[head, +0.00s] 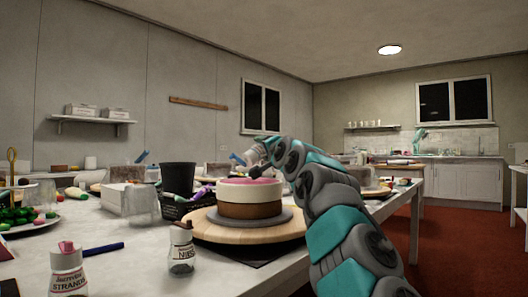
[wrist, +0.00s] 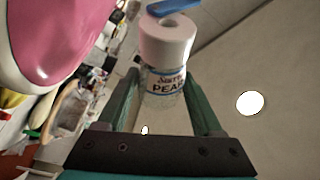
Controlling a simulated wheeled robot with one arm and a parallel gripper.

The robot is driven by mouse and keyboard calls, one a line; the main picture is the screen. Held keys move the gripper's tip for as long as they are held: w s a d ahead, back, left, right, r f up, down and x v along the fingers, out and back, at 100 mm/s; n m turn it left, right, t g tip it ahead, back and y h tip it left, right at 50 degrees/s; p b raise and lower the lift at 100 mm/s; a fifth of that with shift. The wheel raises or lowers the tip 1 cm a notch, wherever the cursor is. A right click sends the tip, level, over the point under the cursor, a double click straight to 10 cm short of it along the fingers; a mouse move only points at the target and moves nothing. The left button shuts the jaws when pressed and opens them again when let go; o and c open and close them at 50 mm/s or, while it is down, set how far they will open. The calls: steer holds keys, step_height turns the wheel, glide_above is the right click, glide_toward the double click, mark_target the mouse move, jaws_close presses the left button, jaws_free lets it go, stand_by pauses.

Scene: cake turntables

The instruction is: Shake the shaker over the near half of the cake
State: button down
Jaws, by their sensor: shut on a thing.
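My gripper (wrist: 165,108) is shut on a shaker (wrist: 163,85) with a white lid, a blue flap and a label reading "PEA…". The lid opening shows in the wrist view. In the head view my gripper (head: 258,152) is above the cake (head: 250,208), which has brown and cream sides and a pink top. The shaker is small there and its tilt is hard to tell; a blue bit shows just left of the gripper. The cake stands on a grey disc on a wooden turntable (head: 207,228). Its pink top fills the upper left of the wrist view (wrist: 60,40).
Two other shakers stand on the table, one marked "STRAND…" (head: 68,272) at front left and one (head: 181,250) beside the turntable. A blue pen (head: 103,249), a black cup (head: 178,179) and a white box (head: 125,198) are left of the cake. Table clutter lies behind.

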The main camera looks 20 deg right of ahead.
steer(key=shift+w+d+r+p, duration=0.15)
steer(key=shift+d+r+p, duration=0.25)
steer(key=shift+p, duration=0.2)
steer(key=shift+a+f+b, duration=0.15)
steer(key=shift+f+b, duration=0.3)
steer(key=shift+b, duration=0.05)
steer(key=shift+s+a, duration=0.2)
steer(key=shift+a, duration=0.05)
steer(key=shift+a+r+n, duration=0.15)
steer(key=shift+r+n, duration=0.2)
steer(key=shift+n, duration=0.25)
